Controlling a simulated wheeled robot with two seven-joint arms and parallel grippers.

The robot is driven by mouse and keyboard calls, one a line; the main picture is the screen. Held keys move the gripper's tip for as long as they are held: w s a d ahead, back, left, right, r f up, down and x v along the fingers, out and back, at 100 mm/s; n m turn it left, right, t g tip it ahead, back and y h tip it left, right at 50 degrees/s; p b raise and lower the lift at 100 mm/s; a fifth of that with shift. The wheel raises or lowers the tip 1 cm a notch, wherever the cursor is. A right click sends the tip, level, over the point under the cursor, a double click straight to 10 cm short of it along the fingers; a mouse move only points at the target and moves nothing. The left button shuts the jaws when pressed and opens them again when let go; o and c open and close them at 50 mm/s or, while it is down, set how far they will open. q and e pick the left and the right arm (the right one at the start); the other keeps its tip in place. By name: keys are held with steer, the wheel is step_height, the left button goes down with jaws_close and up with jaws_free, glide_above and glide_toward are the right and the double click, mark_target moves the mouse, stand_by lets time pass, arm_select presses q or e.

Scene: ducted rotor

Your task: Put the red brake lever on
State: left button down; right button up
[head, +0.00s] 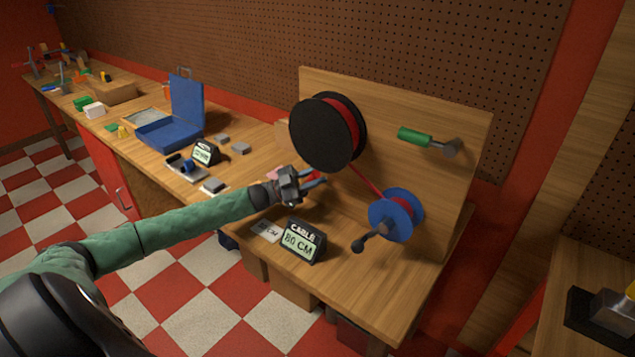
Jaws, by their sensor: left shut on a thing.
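My left gripper (318,178) reaches in from the left over the bench, just below the black reel. It is shut on a small red piece, the red brake lever (314,175). The fingers hide most of the lever, so its tilt cannot be told. The black reel (322,134) with red cable is mounted on the upright wooden board (385,95). Red cable runs down from it to a blue spool (390,222) with a dark crank. I cannot tell whether the lever touches the board. My right gripper is not in view.
A green-handled metal part (415,137) sticks out from the board at upper right. A sign reading "CABLE 80 CM" (302,242) stands at the bench's front edge. An open blue case (172,130), a second small sign (206,152) and grey blocks lie to the left.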

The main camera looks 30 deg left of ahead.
arm_select(q)
steer(key=shift+a, duration=0.1)
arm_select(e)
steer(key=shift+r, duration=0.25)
arm_select(q)
steer(key=shift+r, duration=0.1)
steer(key=c, duration=1.5)
jaws_free()
steer(key=shift+o, duration=0.2)
steer(key=shift+a, duration=0.1)
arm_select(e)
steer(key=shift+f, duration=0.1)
arm_select(q)
steer(key=shift+s+a+f, duration=0.1)
steer(key=shift+f, duration=0.1)
steer(key=shift+s+a+f+b, duration=0.25)
steer(key=shift+a+b, duration=0.1)
steer(key=shift+b, duration=0.25)
steer(key=s+a+b, duration=0.2)
steer(key=s+a, duration=0.5)
steer(key=a, duration=0.2)
steer(key=shift+a+r, duration=0.15)
steer(key=shift+a, duration=0.1)
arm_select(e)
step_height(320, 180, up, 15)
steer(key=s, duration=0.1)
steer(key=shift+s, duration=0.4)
